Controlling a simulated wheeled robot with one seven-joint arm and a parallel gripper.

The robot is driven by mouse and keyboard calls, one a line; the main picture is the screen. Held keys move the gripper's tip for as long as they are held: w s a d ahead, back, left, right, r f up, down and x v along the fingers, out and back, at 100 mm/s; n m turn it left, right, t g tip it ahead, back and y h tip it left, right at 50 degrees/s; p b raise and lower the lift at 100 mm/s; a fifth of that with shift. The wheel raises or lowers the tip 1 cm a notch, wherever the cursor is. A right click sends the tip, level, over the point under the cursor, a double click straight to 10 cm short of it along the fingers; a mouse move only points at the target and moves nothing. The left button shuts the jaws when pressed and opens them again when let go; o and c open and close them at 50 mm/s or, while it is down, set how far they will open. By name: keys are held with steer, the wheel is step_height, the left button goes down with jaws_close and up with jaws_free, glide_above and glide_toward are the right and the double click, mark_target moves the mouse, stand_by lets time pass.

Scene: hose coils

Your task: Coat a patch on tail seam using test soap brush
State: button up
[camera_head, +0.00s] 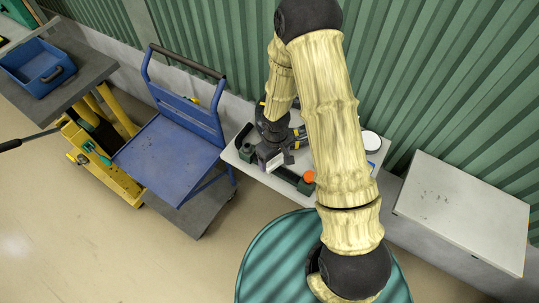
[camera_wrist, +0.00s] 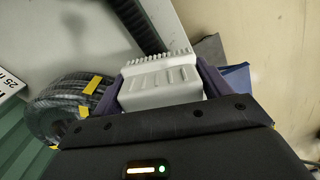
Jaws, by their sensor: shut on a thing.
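My gripper (camera_head: 274,163) is low over a small white table (camera_head: 262,173). In the wrist view my gripper (camera_wrist: 160,85) has its purple fingers on both sides of a white brush (camera_wrist: 160,77), shut on it. The brush has a ridged, bristle-like edge facing away from me. A dark ribbed hose (camera_wrist: 138,25) lies on the pale surface beyond the brush. A coiled hose (camera_wrist: 62,105) with yellow bands lies left of the gripper. I cannot pick out the tail seam or any soap on it.
A dark green tube with an orange end (camera_head: 309,177) lies by the table's front edge. A round white-topped item (camera_head: 370,141) stands behind my arm. A blue cart (camera_head: 170,145) is at left, a pale box (camera_head: 462,205) at right, and a green corrugated wall (camera_head: 440,80) behind.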

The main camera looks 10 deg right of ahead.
mark_target(294, 176)
steer(key=shift+s+d, duration=0.25)
steer(key=shift+d, duration=0.1)
steer(key=shift+s+d+f+b, duration=0.1)
steer(key=shift+s+d+b, duration=0.25)
steer(key=shift+s+d, duration=0.3)
steer(key=shift+s+d+b, duration=0.35)
steer(key=shift+s+d, duration=0.05)
steer(key=shift+d, duration=0.3)
steer(key=shift+s+d+f+b, duration=0.1)
steer(key=shift+s+d+b, duration=0.5)
steer(key=shift+s+d, duration=0.6)
steer(key=shift+w+d, duration=0.1)
steer(key=shift+w, duration=0.1)
steer(key=shift+s+f, duration=0.1)
steer(key=shift+f, duration=0.05)
steer(key=shift+w+a+p, duration=0.45)
steer(key=shift+w+a, duration=0.65)
steer(key=shift+a, duration=0.25)
